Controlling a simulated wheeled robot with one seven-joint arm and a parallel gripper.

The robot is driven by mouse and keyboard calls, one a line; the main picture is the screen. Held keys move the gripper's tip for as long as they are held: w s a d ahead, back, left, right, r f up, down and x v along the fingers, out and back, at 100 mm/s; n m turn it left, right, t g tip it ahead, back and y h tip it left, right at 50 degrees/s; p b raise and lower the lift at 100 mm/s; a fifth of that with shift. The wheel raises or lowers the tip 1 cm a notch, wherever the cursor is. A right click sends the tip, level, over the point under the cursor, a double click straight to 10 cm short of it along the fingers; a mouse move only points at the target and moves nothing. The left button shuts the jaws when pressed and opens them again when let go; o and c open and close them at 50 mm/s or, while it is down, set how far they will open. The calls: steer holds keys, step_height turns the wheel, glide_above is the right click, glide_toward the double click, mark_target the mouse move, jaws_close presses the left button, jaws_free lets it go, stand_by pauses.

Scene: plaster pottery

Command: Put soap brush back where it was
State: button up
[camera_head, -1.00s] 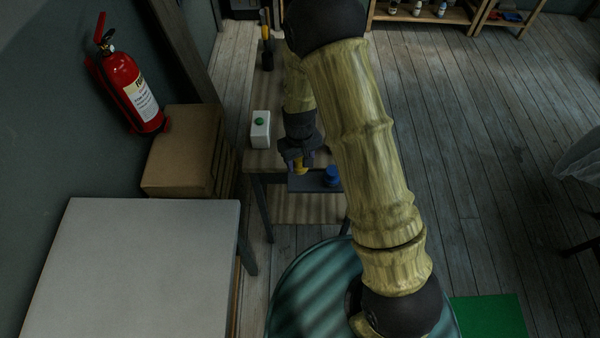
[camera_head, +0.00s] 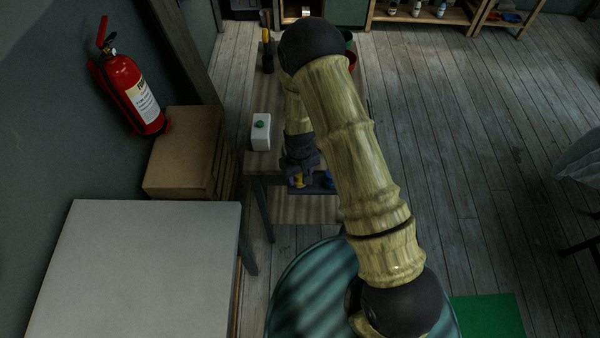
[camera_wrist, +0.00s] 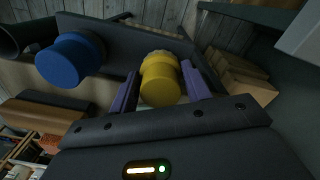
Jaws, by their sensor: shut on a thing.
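My gripper (camera_head: 299,177) is low over the dark tray (camera_head: 318,189) at the near end of the wooden bench. Its purple fingers (camera_wrist: 158,90) are shut on a yellow round-handled thing, which looks like the soap brush (camera_wrist: 160,80); it also shows in the head view (camera_head: 297,181). The brush's lower end is at the tray in the wrist view, but I cannot tell whether it touches. A similar blue thing (camera_wrist: 69,59) stands on the tray beside it, partly hidden behind my gripper in the head view (camera_head: 328,180).
A cardboard box (camera_head: 180,155) and a red fire extinguisher (camera_head: 133,92) are further left. A pale table (camera_head: 140,265) is at the near left.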

steer(key=shift+f, duration=0.2)
steer(key=o, duration=0.9)
steer(key=shift+r, duration=0.1)
steer(key=shift+o, duration=0.2)
step_height(320, 180, up, 12)
steer(key=b, duration=0.3)
steer(key=shift+r, duration=0.15)
